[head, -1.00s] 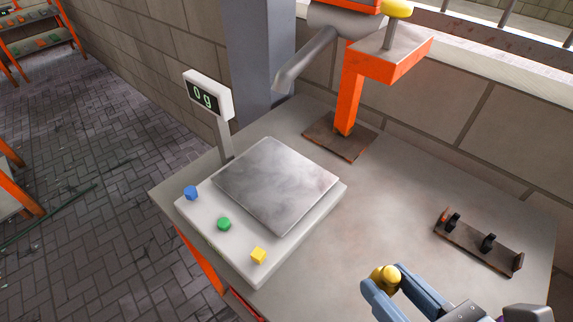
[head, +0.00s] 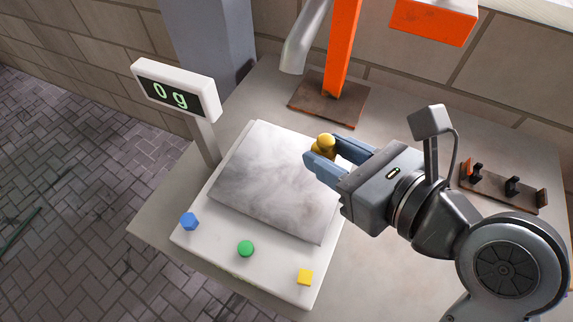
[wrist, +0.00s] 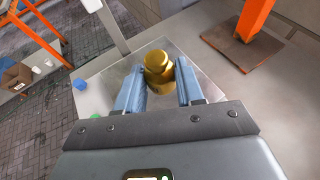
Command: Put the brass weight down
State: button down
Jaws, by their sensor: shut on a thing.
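The brass weight (head: 326,142) is held between the blue fingers of my gripper (head: 338,160). In the wrist view the weight (wrist: 158,68) is upright, with a round knob on a wider body, between the fingertips (wrist: 160,84). My gripper is shut on it over the right part of the scale's grey metal plate (head: 265,185). The scale's display (head: 176,94) reads 0 g. The underside of the weight is hidden, and its height above the plate is hard to tell.
The scale's white front edge has a blue button (head: 190,221), a green button (head: 246,248) and a yellow button (head: 305,277). An orange stand (head: 335,85) is behind the scale. A dark rack (head: 503,187) lies at the right. Bare table lies between stand and rack.

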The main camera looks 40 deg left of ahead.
send_over(292, 181)
notch_tip(292, 181, down, 4)
jog(key=shift+a+r, duration=0.15)
jog(key=shift+r, duration=0.1)
jog(key=shift+f+b, duration=0.3)
jog(key=shift+f, duration=1.7)
jog(key=shift+f, duration=0.15)
jog(key=c, duration=0.7)
grip_release()
jog(key=v, duration=1.2)
